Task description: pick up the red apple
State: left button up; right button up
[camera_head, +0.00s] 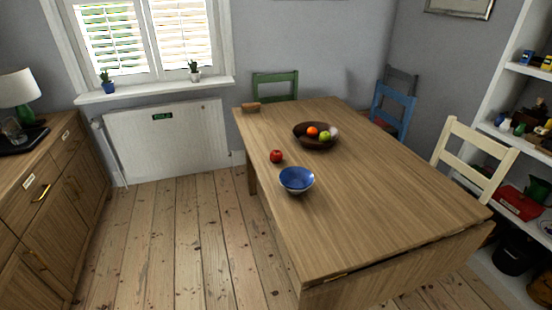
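A red apple (276,156) sits on the wooden table (370,205), near the table's left edge. It stands just behind and left of a blue bowl (297,180), apart from it. Neither of my grippers shows in the head view.
A dark bowl (317,137) with several fruits stands further back on the table. A small wooden block (251,107) lies at the far left corner. A green chair (275,86), blue chair (392,107) and cream chair (474,158) surround the table. Floorboards (190,235) at left are clear.

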aim_at(276, 156)
jog(key=u, duration=1.8)
jog(key=i, duration=2.45)
jog(key=z, duration=4.25)
